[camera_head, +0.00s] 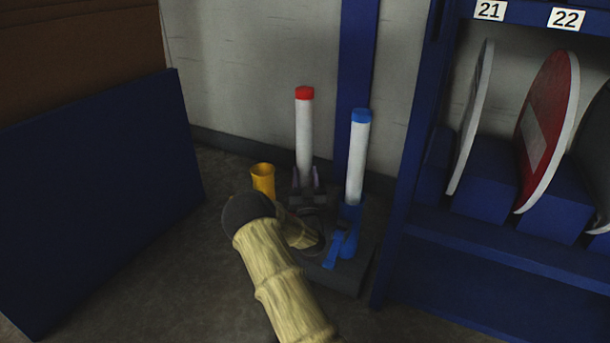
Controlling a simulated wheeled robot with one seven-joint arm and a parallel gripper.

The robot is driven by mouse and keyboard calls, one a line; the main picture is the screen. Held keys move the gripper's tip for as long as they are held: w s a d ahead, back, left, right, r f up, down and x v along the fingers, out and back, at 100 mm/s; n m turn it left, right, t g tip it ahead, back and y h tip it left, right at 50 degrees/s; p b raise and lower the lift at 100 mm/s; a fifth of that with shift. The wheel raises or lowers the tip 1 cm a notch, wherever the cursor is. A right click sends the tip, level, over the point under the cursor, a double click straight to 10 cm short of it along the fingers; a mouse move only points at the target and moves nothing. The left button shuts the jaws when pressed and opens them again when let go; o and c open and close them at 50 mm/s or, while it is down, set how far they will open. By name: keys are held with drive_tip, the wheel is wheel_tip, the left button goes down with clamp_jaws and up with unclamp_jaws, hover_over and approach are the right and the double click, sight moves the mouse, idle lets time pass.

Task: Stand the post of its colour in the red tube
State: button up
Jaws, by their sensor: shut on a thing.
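A white post with a red cap (304,130) stands upright between the fingers of my gripper (305,179), which is shut on it low down. The post's lower end is hidden behind my gripper and arm. No red tube shows; the spot below the post is covered by my arm, so I cannot tell whether the post is inside a tube. A white post with a blue cap (358,160) stands in a blue tube (350,244) just to the right, tilted slightly in the picture. A yellow tube (263,179) to the left is empty.
The tubes stand by a dark base (354,276) near the grey wall (250,80). A blue rack (480,255) holding round signs (548,130) closes off the right. A blue panel (90,190) leans at the left. Floor is clear between panel and base.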

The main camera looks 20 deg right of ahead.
sight(305, 145)
drive_tip(key=o, duration=1.4)
drive_tip(key=shift+o, duration=0.2)
wheel_tip(305, 145, up, 10)
drive_tip(key=p, duration=0.7)
